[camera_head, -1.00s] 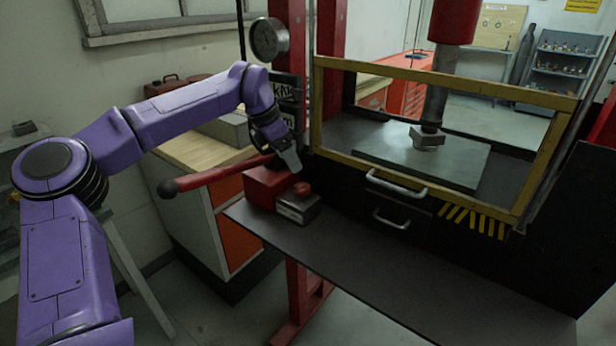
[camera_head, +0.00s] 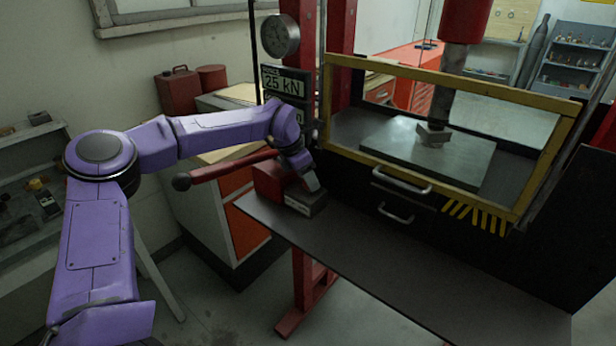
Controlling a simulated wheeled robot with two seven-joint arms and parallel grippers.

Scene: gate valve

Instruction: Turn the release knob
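The red pump block (camera_head: 270,182) with a grey metal end block (camera_head: 304,204) sits on the dark shelf (camera_head: 330,232). The red release knob is not visible; my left gripper covers the spot above the end block. My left gripper (camera_head: 312,183) points down there, its grey fingers at or very near the end block. Whether the fingers touch or grip the knob cannot be seen. My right gripper is not in view.
A red pump lever (camera_head: 228,167) with a dark ball end juts left under my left forearm. The press has a yellow-framed guard (camera_head: 440,83), a gauge (camera_head: 280,36) and a 25 kN display (camera_head: 285,84). The shelf's right part is clear.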

